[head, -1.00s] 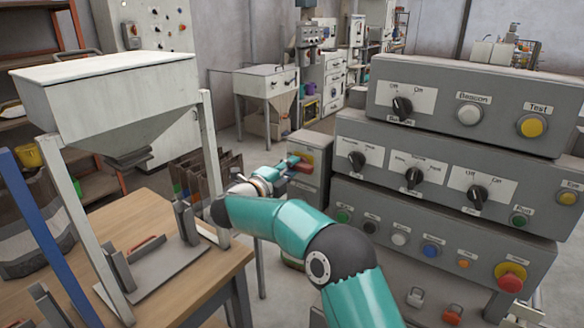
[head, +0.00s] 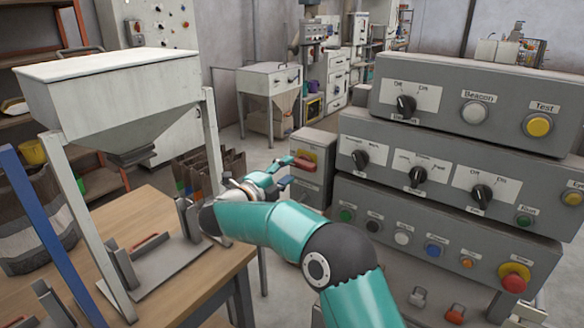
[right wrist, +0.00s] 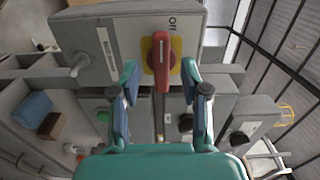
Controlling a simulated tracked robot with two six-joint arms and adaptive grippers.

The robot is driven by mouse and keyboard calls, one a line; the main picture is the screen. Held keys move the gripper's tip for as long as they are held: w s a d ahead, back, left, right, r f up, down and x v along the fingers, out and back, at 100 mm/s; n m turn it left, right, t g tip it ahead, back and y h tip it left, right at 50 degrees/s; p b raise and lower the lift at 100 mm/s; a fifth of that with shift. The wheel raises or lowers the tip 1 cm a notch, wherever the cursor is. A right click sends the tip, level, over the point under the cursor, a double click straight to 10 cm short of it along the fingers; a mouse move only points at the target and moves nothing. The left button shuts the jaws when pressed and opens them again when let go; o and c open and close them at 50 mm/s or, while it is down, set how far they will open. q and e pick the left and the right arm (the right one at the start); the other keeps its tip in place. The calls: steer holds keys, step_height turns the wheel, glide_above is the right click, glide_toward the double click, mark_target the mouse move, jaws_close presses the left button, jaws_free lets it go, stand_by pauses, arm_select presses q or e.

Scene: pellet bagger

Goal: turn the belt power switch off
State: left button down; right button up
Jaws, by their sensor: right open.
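The belt power switch appears to be the red rotary handle (right wrist: 160,62) on a yellow plate, on the face of a grey box (right wrist: 100,42). In the head view the red handle (head: 303,163) shows just past my right gripper (head: 279,177). In the wrist view the open fingers of my right gripper (right wrist: 160,76) lie on either side of the handle, with gaps on both sides. My left gripper is out of view.
A stacked control console (head: 440,150) with knobs, buttons and a red emergency stop (head: 514,278) stands right of my right arm. A white hopper (head: 115,100) on a frame stands over a wooden table (head: 200,275) at left. Open floor lies behind the gripper.

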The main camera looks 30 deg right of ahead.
steer(key=v, duration=0.8)
steer(key=shift+a, duration=0.15)
